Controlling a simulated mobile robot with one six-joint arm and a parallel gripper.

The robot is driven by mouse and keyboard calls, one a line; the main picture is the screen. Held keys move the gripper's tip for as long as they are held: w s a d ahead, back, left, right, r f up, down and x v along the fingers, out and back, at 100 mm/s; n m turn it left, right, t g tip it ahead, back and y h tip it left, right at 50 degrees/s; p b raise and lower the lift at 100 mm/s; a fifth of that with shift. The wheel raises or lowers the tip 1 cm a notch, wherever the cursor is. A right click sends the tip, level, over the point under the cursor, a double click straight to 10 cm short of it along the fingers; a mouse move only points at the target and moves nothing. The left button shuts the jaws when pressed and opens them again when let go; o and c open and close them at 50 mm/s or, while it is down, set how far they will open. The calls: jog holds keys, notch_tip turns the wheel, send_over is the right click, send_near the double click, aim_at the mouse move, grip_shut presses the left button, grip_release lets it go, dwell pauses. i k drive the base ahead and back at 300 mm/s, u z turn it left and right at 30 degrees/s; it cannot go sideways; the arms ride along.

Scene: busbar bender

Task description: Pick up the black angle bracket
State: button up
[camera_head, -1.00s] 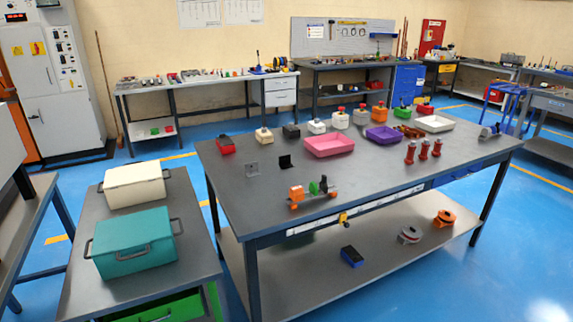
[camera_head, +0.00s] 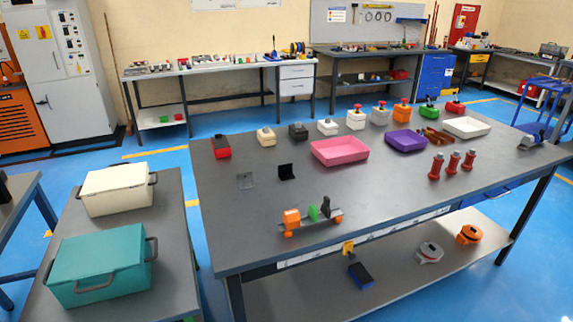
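The black angle bracket (camera_head: 287,172) stands on the left part of the large grey workbench (camera_head: 245,225). It is a small dark L shape with one upright plate. Nothing covers the black bracket. My gripper is not in view.
An orange and green fixture (camera_head: 312,217) stands near the bench's front edge. Red insulators (camera_head: 453,165) stand at the right. Several button boxes and a purple tray (camera_head: 406,140) are at the back. A side table at left holds a cream box (camera_head: 118,190) and a teal box (camera_head: 101,267).

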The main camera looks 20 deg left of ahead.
aim_at(285, 171)
jog(key=i, duration=1.1)
jog(key=z, duration=0.95)
jog(key=k, duration=0.1)
jog(key=u, duration=3)
jog(key=k, duration=0.25)
jog(key=u, duration=1.65)
